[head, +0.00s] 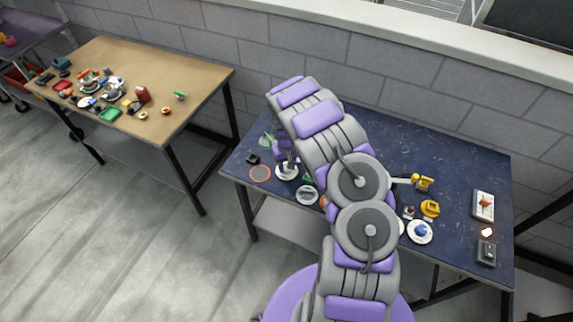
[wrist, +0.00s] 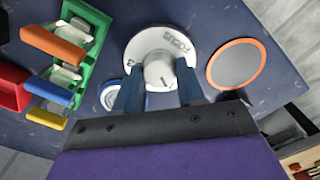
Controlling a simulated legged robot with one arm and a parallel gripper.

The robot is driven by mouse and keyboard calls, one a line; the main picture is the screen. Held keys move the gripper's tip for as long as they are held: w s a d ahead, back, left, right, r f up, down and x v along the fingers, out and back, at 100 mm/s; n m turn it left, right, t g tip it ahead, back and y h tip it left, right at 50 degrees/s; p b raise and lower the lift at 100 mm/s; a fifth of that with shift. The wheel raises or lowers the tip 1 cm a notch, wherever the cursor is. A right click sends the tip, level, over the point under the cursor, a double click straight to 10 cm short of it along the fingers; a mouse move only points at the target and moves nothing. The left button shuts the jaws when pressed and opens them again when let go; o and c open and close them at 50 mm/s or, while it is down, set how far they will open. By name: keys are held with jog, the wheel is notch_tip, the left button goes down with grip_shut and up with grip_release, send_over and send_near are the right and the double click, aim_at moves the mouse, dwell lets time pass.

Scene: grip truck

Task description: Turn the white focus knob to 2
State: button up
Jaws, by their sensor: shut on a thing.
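The white focus knob stands on a round white dial plate (wrist: 184,45) marked "FOCUS" in the wrist view. The knob (wrist: 159,72) is a white cylinder at the plate's middle. A "3" shows at the plate's left and a "1" near the knob's lower side. My gripper (wrist: 160,88) has its two dark blue fingers on either side of the knob, shut on it. In the head view the dial plate (head: 288,174) is at the left part of the dark blue table, with my gripper (head: 286,161) over it. The knob itself is mostly hidden there.
An orange-rimmed disc (wrist: 237,63) lies right of the dial. A green frame with coloured levers (wrist: 82,45) stands to its left. A blue and white round piece (wrist: 110,95) is close to the left finger. A wooden table (head: 185,77) with several objects stands apart, at the left.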

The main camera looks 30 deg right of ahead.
jog(key=shift+m, duration=0.3)
jog(key=m+b, duration=0.2)
jog(key=m, duration=0.2)
jog(key=m+b, duration=0.1)
jog(key=m, duration=0.6)
dwell(0.4)
jog(key=o, duration=1)
jog(key=shift+o, duration=0.2)
notch_tip(320, 180, up, 17)
jog(key=p, duration=0.2)
jog(key=shift+r, duration=0.15)
